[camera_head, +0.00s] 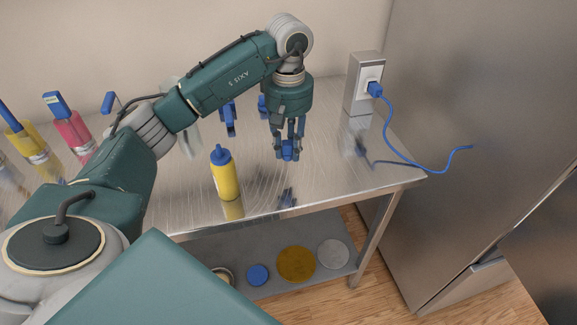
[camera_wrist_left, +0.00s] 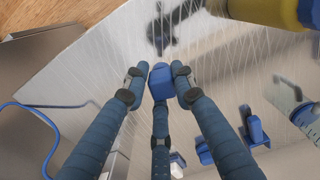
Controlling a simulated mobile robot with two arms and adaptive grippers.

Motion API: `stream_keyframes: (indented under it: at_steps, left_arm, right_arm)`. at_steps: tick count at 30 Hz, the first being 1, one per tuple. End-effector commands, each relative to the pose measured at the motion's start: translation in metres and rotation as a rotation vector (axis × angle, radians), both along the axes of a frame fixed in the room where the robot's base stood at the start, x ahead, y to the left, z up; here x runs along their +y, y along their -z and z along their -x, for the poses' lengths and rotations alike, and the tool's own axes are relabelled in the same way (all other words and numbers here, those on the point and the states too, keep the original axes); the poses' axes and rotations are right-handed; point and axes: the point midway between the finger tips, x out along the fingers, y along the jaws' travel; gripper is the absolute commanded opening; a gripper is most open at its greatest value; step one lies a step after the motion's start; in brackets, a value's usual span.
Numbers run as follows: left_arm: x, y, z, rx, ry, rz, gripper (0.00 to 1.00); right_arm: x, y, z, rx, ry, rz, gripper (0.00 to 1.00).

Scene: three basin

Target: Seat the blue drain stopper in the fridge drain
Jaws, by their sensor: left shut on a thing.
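My left gripper (camera_head: 288,148) is above the steel table, right of the yellow bottle. Its fingers are shut on a small blue piece, which I take to be the blue drain stopper (camera_head: 287,153). In the left wrist view the stopper (camera_wrist_left: 160,82) is a faceted blue block between the fingertips. It is held clear of the table, with its dark reflection below. The fingers hide part of it. I cannot make out a drain in either view. My right gripper is not in view.
A yellow bottle (camera_head: 225,175) with a blue cap stands left of the gripper. A blue plug (camera_head: 375,89) with its cable sits in an outlet box at the back right. The fridge (camera_head: 450,120) is at the right. Several discs lie on the lower shelf (camera_head: 210,250).

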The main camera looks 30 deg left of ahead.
Motion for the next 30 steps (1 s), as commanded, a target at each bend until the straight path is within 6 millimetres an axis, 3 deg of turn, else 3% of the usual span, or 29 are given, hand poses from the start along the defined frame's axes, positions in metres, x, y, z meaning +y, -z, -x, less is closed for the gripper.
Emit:
stream_keyframes:
  at_steps: [15, 29, 30]
  left_arm:
    - [0.000, 0.062, 0.000, 0.001, 0.002, -0.001, 0.04]
    - [0.000, 0.072, 0.000, -0.002, 0.001, -0.001, 0.04]
    - [0.000, 0.072, 0.000, -0.002, 0.001, -0.001, 0.27]
  right_arm:
    - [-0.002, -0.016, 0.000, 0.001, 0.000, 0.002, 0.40]
    - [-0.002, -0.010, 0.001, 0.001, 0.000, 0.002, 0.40]
    - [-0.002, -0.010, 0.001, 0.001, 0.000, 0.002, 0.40]
